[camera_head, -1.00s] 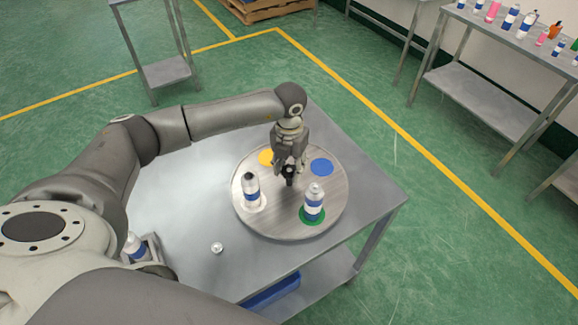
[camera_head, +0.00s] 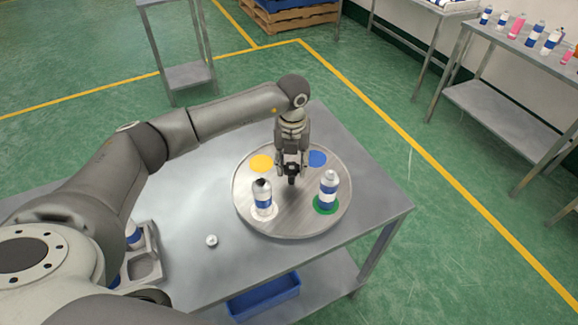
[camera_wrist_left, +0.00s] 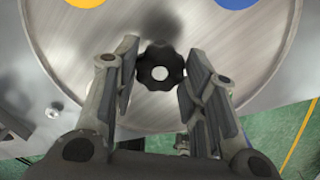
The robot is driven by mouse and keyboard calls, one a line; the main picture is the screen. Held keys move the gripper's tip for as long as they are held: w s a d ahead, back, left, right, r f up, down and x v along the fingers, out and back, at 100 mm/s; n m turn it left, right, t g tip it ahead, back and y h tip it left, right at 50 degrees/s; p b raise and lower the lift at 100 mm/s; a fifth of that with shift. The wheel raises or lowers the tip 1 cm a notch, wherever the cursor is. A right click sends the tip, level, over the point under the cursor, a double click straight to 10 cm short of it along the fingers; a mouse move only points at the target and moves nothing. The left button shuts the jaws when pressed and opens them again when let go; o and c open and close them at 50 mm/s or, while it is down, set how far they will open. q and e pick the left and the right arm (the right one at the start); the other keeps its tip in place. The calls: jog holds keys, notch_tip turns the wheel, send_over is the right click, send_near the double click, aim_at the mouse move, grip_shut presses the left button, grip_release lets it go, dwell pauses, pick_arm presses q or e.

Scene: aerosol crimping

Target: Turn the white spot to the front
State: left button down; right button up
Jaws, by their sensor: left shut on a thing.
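A round grey turntable (camera_head: 290,222) lies on the metal table. Its white spot (camera_head: 270,213) is at the front left, under a white-and-blue can (camera_head: 263,197) with a dark top. The green spot (camera_head: 322,211) is at the front right under another white-and-blue can (camera_head: 328,188). The yellow spot (camera_head: 261,163) is back left and the blue spot (camera_head: 317,158) back right, both bare. My left gripper (camera_head: 291,176) points down at the centre, its fingers on either side of the black knob (camera_wrist_left: 160,66), shut on it. My right gripper is out of view.
A small silver part (camera_head: 211,240) lies on the table left of the turntable. A grey tray (camera_head: 146,262) with a bottle stands at the table's left. A blue bin (camera_head: 265,297) sits on the lower shelf. Benches with bottles stand at the upper right.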

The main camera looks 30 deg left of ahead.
pick_arm(q)
jog(key=shift+n+b, duration=0.35)
jog(key=shift+n, duration=1.55)
jog(key=shift+r+n+b, duration=0.1)
jog(key=shift+n+b, duration=0.3)
jog(key=shift+n, duration=1.3)
jog(key=shift+w+n, duration=0.1)
jog(key=shift+n, duration=2.3)
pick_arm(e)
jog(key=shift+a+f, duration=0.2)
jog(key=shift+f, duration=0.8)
pick_arm(q)
jog(key=shift+n, duration=0.4)
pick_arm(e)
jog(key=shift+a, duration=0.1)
pick_arm(q)
jog(key=c, duration=1.1)
grip_release()
jog(key=shift+c, duration=0.2)
jog(key=shift+o, duration=1.4)
